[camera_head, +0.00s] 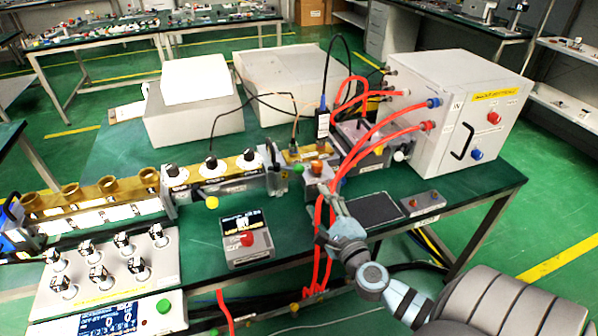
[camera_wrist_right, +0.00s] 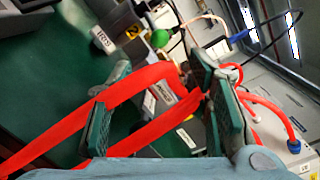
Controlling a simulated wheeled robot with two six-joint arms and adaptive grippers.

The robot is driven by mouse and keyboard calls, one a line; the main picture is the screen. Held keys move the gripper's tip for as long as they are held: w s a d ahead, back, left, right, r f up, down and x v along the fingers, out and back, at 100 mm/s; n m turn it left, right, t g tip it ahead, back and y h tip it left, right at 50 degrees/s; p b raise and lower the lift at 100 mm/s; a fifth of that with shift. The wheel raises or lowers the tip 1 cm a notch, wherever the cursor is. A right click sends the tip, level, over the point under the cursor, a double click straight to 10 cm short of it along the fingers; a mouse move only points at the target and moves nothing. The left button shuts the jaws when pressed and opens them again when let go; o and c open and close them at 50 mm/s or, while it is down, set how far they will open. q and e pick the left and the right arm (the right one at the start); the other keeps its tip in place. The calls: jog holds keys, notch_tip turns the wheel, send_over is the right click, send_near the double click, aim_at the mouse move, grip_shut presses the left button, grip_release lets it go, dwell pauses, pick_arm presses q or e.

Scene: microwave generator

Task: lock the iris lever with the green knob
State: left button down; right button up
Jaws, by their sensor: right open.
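The green knob (camera_head: 299,168) is small in the head view, at the right end of the row of bench units, left of an orange block. In the right wrist view the green knob (camera_wrist_right: 160,38) shows above the fingers, beyond the red hoses. The lever under it is too small to make out. My right gripper (camera_head: 328,207) is at the bench's front edge, in front of and slightly right of the knob, apart from it. In the wrist view its fingers (camera_wrist_right: 155,112) are spread, with red hose crossing between them. My left gripper is not in view.
Red hoses (camera_head: 390,128) run from the white cabinet (camera_head: 455,110) down past my right gripper. A small display box (camera_head: 247,240) stands front left of it. A black pad (camera_head: 368,210) lies to its right. Some green bench top around the display box is bare.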

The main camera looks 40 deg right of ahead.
aim_at(301, 174)
jog(key=b+x, duration=0.1)
jog(key=x, duration=1.3)
grip_shut()
